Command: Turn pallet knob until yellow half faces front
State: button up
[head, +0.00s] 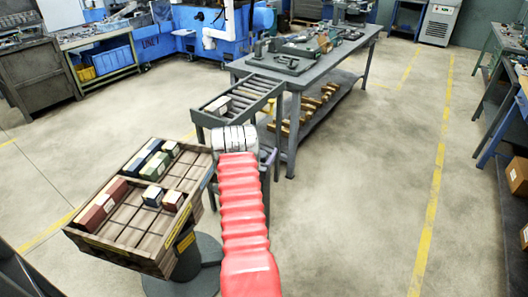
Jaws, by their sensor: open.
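The wooden pallet (118,240) sits tilted on a grey round pedestal (183,282) at the lower left. It is split into compartments. Red blocks (98,212) lie at its left, green and dark blue blocks (150,162) at its far side, and pale-topped blocks (162,197) nearer the right. Yellow marks (186,242) show on its near sides. I cannot make out the knob or its yellow half. My red-sleeved arm reaches forward along the pallet's right side. My gripper (234,139) is at its far end, beyond the pallet's right corner, open; its fingers are hard to make out.
A roller conveyor (243,101) with a pale block (218,105) stands just past my gripper. It meets a grey workbench (310,62) bearing tools and parts. Blue machines (205,40) stand behind. The floor at right is clear up to a side bench.

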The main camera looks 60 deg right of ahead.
jog(key=shift+d, duration=0.2)
jog(key=shift+c, duration=0.5)
jog(key=c, duration=1)
